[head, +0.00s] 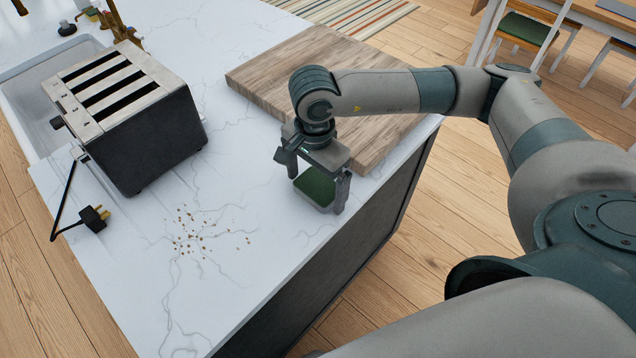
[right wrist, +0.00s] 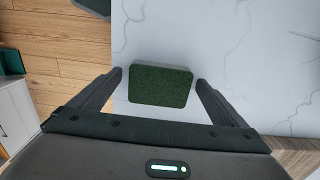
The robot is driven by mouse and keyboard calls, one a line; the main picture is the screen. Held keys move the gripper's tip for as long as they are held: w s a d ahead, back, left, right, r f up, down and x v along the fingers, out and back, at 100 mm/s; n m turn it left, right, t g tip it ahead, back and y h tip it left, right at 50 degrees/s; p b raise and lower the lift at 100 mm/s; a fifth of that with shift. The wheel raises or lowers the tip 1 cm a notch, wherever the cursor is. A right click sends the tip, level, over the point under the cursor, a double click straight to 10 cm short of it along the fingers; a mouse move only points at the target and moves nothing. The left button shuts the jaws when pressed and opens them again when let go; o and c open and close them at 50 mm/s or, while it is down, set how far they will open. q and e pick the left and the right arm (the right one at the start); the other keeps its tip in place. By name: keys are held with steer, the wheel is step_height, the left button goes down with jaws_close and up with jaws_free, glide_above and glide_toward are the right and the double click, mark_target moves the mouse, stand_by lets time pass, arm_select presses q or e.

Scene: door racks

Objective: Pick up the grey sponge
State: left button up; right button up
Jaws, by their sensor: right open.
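The sponge (head: 315,188) has a dark green top and a paler, greyish side. It is on the white marble counter (head: 250,205), close to the counter's edge. In the right wrist view the sponge (right wrist: 160,86) lies between the two fingers. My right gripper (head: 318,192) points down over it, with one finger on each side. In the right wrist view my right gripper (right wrist: 159,76) is open, and small gaps show between the fingers and the sponge. My left gripper is not in view.
A wooden board (head: 290,70) lies just behind the right gripper. A toaster (head: 125,115) stands at the left by a sink (head: 25,95), with a plug (head: 95,218) on its cord. Crumbs (head: 200,235) lie left of the sponge. The counter drops off to the wooden floor (head: 450,195).

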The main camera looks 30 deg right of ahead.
steer(key=shift+f, duration=0.25)
steer(key=c, duration=1.1)
steer(key=shift+r, duration=0.15)
